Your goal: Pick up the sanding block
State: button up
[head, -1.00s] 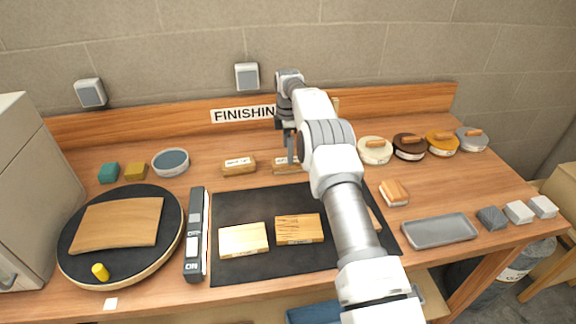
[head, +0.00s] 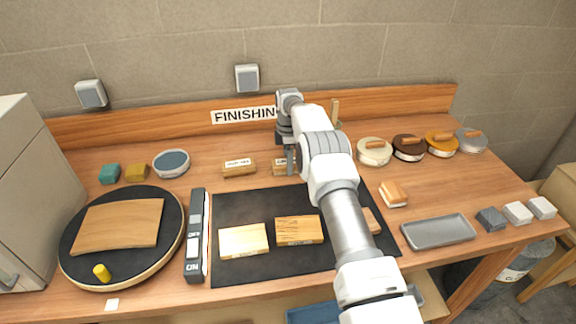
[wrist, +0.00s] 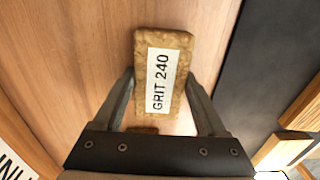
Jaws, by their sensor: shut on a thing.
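The sanding block is a brown cork-like block with a white label reading GRIT 240 (wrist: 164,72). It lies between the two fingers of my gripper (wrist: 160,90) in the wrist view, with the fingers along its long sides. My gripper is shut on it. In the head view, my gripper (head: 291,160) is at the back of the bench, and the block (head: 280,167) is partly hidden behind it. I cannot tell whether the block is clear of the bench top. A similar labelled block (head: 238,167) sits to its left.
A black mat (head: 262,204) with wooden pieces (head: 299,230) lies in front. A round turntable (head: 72,243) with a board is at left. A grey bowl (head: 171,163), several round tins (head: 374,152) and a grey tray (head: 438,231) stand around. The backboard (head: 180,117) rises behind.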

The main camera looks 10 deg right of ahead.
jog(key=shift+c, duration=1.3)
jog(key=shift+r, duration=0.15)
notch_tip(320, 180, up, 4)
jog(key=shift+r+b, duration=0.1)
jog(key=shift+b, duration=0.2)
jog(key=shift+s+d+r, duration=0.15)
jog(key=shift+s+d, duration=0.3)
jog(key=s+d+r+b, duration=0.2)
jog(key=s+d+r, duration=0.4)
jog(key=s, duration=0.2)
jog(key=shift+d, duration=0.2)
jog(key=shift+s+r, duration=0.1)
